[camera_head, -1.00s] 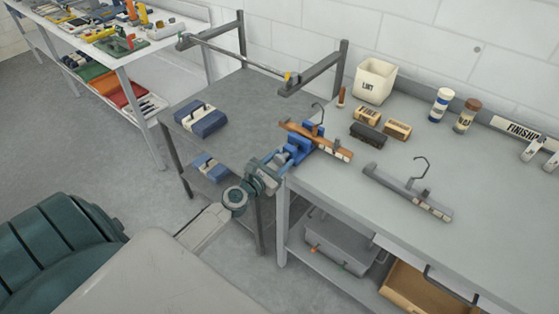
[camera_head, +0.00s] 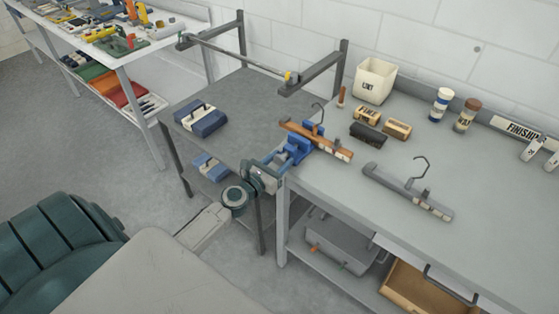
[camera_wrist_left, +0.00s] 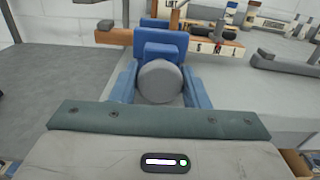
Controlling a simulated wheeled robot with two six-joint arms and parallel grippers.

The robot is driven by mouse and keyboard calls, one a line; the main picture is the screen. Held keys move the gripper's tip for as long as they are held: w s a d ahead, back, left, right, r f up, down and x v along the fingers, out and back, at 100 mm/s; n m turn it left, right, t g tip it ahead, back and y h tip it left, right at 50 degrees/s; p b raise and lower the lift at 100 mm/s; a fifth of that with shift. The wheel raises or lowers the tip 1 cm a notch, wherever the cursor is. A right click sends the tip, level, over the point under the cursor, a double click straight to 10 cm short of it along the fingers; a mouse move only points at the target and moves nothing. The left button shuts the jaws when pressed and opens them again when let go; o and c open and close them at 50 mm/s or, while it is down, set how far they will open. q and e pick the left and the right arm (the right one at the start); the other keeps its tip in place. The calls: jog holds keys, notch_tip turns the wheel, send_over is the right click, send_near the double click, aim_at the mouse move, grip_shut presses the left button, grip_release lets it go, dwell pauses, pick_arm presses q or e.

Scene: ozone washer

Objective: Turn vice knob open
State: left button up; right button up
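The blue vice (camera_head: 299,146) is fixed at the left corner of the right workbench, with a wooden hanger (camera_head: 330,145) at its jaws. In the left wrist view the vice's round grey knob (camera_wrist_left: 160,82) faces me. My left gripper (camera_head: 272,167) is at the knob, its palm facing the vice. In the wrist view its two blue fingers (camera_wrist_left: 160,88) lie along both sides of the knob and appear to touch it. The knob is mostly hidden by my gripper in the head view. My right gripper is not in view.
A lower grey table (camera_head: 235,115) with a rail is to the left.

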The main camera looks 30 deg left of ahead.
pick_arm(q)
jog(key=shift+o, duration=1.2)
jog(key=s+b, duration=0.5)
jog(key=s, duration=0.5)
jog(key=shift+s+a, duration=0.4)
jog(key=shift+a, duration=0.05)
